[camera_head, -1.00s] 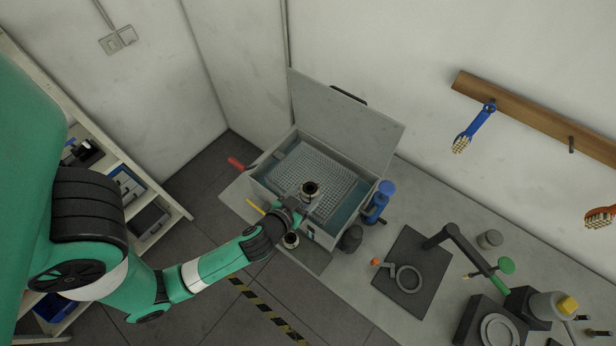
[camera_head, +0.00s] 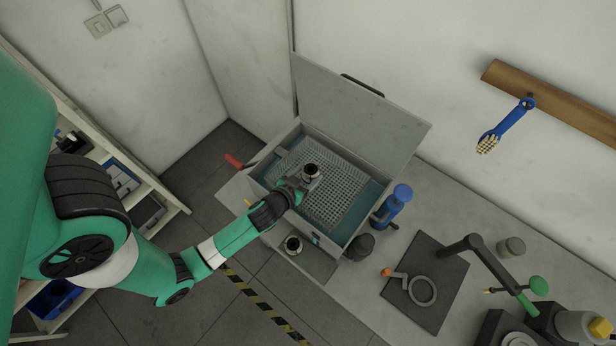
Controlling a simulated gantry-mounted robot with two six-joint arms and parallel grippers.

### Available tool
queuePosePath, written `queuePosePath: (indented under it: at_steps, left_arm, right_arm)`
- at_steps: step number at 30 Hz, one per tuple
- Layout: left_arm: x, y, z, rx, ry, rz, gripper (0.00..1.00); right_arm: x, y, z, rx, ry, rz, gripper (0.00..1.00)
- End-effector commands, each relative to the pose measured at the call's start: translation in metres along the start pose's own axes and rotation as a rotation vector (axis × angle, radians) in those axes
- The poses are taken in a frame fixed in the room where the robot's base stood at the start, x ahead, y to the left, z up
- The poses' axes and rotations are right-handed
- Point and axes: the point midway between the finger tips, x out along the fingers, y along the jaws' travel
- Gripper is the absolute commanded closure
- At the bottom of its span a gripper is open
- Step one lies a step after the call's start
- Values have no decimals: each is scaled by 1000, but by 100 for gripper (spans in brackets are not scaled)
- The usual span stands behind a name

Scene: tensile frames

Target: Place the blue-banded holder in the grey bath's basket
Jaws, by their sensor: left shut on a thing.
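The grey bath (camera_head: 273,202) stands on the bench with its lid (camera_head: 355,100) raised. Its perforated basket (camera_head: 335,200) lies inside the tank. My left gripper (camera_head: 305,180) reaches in over the bath's front-left side and is shut on a dark and silvery round holder (camera_head: 311,170). The holder is upright over the basket's left part; I cannot tell whether it touches the basket. No blue band is clear on it at this size. My right gripper is out of view.
A blue bottle (camera_head: 395,205) and a dark round jar (camera_head: 360,246) stand close by the bath's right side. A red handle (camera_head: 234,160) sticks out at its left. A dark plate (camera_head: 418,300) with a ring and a stand are farther right.

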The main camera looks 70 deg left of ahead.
Motion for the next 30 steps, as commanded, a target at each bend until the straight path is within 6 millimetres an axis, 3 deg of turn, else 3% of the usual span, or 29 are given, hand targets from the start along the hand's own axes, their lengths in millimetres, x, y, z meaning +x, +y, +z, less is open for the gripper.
queuePosePath:
  at_steps: [2,14,15,19,30]
  left_arm:
    - [7,-1,14,-1,4,-1,100]
    - [7,-2,15,-2,5,-2,100]
    - [6,-2,16,-1,-2,-4,22]
    - [6,-2,16,-1,-2,-4,0]
    - [-3,-2,15,0,-4,-2,0]
  right_arm:
    - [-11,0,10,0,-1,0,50]
    - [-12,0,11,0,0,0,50]
    - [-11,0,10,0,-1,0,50]
    - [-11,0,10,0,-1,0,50]
    - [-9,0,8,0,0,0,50]
